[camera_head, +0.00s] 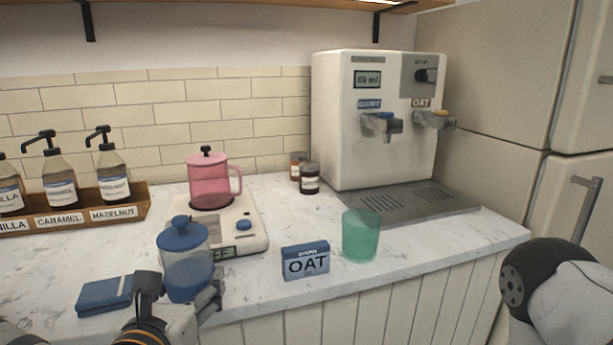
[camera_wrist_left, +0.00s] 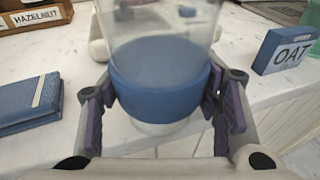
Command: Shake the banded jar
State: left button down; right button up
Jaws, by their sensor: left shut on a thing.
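The banded jar (camera_head: 187,265) is clear, with a blue knobbed lid and a blue band around its lower part. It stands about upright at the front left of the counter in the head view. My left gripper (camera_head: 178,300) is shut on it from the near side. In the left wrist view the blue band (camera_wrist_left: 160,92) sits between the two fingers of my left gripper (camera_wrist_left: 165,105). Whether the jar's base touches the counter is hard to tell. My right gripper is not in view; only part of my right arm shows at the right edge.
An OAT box (camera_head: 306,261) and a green cup (camera_head: 360,236) stand right of the jar. A scale (camera_head: 250,212) bearing a pink pot (camera_head: 208,180) is behind it. A folded blue cloth or wallet (camera_head: 105,296) lies left. A white dispenser (camera_head: 365,150) stands at the back right.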

aim_at(178, 268)
pick_arm(q)
jog(key=shift+w+r, duration=0.1)
jog(key=shift+r, duration=2.3)
